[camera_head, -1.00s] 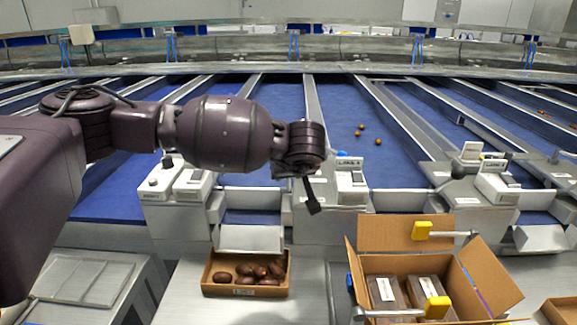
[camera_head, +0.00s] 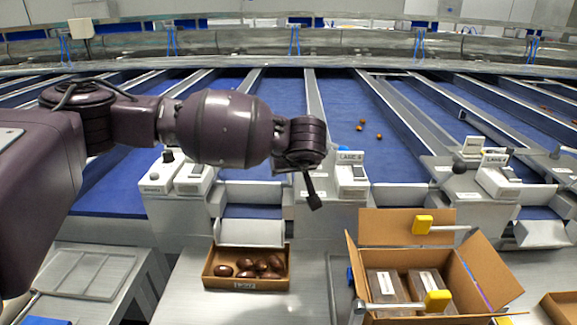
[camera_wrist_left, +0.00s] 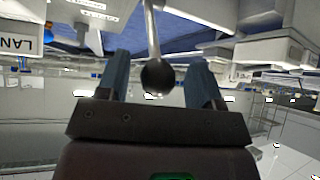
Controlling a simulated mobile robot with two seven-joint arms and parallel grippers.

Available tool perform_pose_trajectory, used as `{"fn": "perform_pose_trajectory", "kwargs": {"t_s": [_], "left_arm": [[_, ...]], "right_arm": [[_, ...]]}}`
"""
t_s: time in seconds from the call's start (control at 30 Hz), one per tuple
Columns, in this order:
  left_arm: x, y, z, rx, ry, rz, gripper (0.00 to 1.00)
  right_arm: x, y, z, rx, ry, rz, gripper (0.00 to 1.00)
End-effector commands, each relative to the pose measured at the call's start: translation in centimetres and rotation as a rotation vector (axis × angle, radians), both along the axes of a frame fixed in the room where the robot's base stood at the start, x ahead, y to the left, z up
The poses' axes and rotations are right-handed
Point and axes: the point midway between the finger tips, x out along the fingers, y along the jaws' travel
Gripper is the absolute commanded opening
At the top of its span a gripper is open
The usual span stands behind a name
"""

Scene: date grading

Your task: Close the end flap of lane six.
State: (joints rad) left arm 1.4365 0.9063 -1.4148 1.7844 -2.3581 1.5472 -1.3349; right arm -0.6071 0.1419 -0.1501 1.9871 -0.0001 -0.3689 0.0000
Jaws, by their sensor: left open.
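The lane six sign (camera_head: 350,156) stands on a white control housing (camera_head: 350,183) at the lane ends. In the left wrist view a metal lever ends in a dark round knob (camera_wrist_left: 158,76), between the two blue-grey fingers of my left gripper (camera_wrist_left: 158,66). The fingers are apart, with visible gaps beside the knob. In the head view my arm hides most of this gripper. A pale sloping flap (camera_head: 250,233) lies left of the housing; I cannot tell its lane. My right gripper is out of view.
A carton of dates (camera_head: 212,283) stands below the pale flap. An open carton with clear packs (camera_head: 465,275) stands to the right, with yellow-ended bars near it. Several blue lanes run back, and a few dates (camera_head: 362,122) lie on one.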

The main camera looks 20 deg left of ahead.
Motion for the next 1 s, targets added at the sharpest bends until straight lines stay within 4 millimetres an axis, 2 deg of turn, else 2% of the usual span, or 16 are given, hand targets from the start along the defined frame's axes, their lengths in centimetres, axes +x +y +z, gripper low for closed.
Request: {"fn": "perform_pose_trajectory", "kwargs": {"t_s": [0.3,0.6,0.77,1.0], "left_arm": [[-2.7,-1.7,3.3,-0.001,-0.003,-0.004,0.6],[-5.6,-3.5,6.5,0.0,0.0,-0.001,0.6],[-6.3,-3.9,7.3,0.001,-0.001,0.0,0.6],[-6.4,-4.0,7.5,0.0,0.0,0.0,0.6]], "right_arm": [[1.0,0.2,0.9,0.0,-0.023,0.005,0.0],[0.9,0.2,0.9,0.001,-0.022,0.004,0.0],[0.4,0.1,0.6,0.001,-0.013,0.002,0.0],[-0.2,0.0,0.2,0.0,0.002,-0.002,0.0]]}}
